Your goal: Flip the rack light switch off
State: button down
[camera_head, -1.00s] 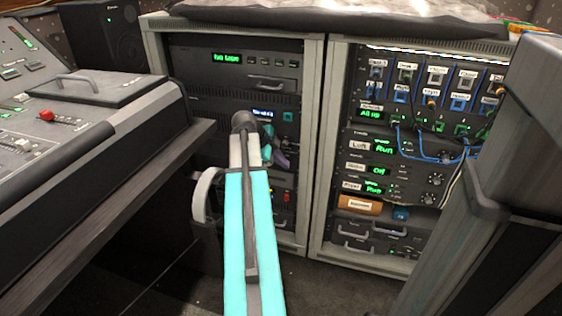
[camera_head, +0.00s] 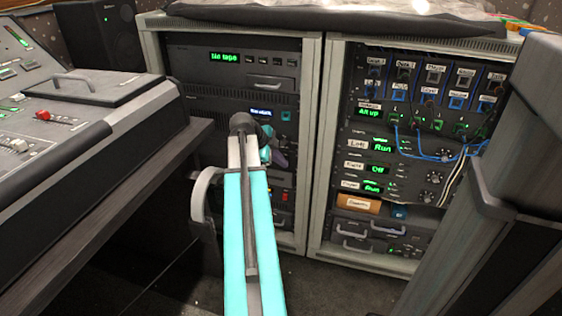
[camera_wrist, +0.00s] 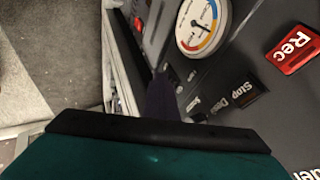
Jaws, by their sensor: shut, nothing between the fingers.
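My gripper (camera_head: 278,158) is in front of the left rack (camera_head: 312,150), at the middle of its height, with my arm partly hiding the panels there. Its fingers are shut and empty. In the wrist view a dark finger of my gripper (camera_wrist: 160,97) is close to a black panel (camera_wrist: 235,65) with small labelled controls. I cannot pick out the rack light switch; it may be hidden behind the gripper or too small to tell.
The panel carries a round gauge (camera_wrist: 202,25) and a red Rec button (camera_wrist: 295,47). The mixing desk (camera_head: 100,150) stands left, and a grey post (camera_head: 510,150) at the right. Blue cables (camera_head: 430,155) hang on the right rack. Dark floor lies below the racks.

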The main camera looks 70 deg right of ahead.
jog(key=shift+d+r, duration=0.1)
jog(key=shift+r, duration=0.2)
jog(key=shift+r+p, duration=0.55)
jog(key=shift+r, duration=0.05)
jog(key=shift+w, duration=0.1)
jog(key=shift+r, duration=0.1)
jog(key=p+v, duration=0.5)
jog(key=v, duration=0.4)
jog(key=shift+r+p, duration=0.3)
jog(key=shift+r, duration=0.05)
jog(key=shift+w, duration=0.1)
jog(key=shift+r+p, duration=0.15)
jog(key=shift+p, duration=0.75)
jog(key=p, duration=0.4)
jog(key=p, duration=0.3)
jog(key=shift+w+f, duration=0.15)
jog(key=shift+f, duration=0.15)
